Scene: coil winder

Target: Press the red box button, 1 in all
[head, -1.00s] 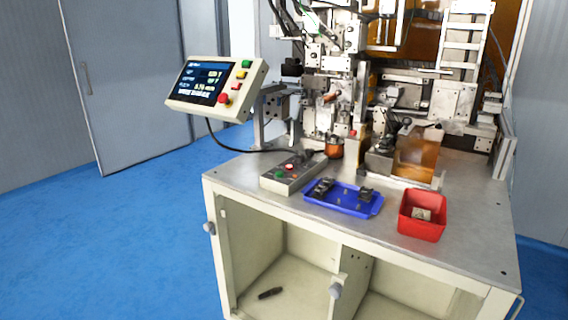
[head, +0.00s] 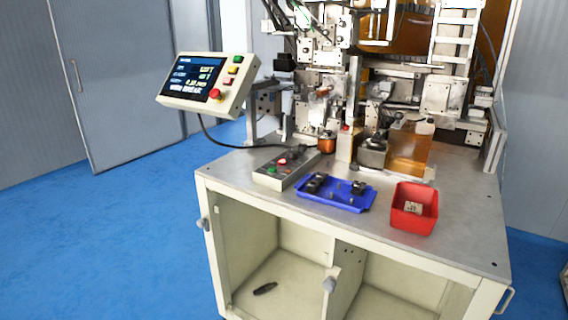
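A grey control box (head: 286,168) lies on the left part of the machine's table top. On its upper face are a red button (head: 283,161), a green button (head: 272,170) and a dark part at the far end. A tilted control panel (head: 208,84) with a screen stands to the left of the machine and has its own red knob (head: 216,95), with green and yellow buttons above it. Neither of my grippers shows in the head view.
A blue tray (head: 335,205) with several dark parts lies right of the box. A red bin (head: 414,208) stands farther right. The coil winder (head: 330,70) fills the table's back. The table's front strip is clear. Open cabinet space lies below, with blue floor to the left.

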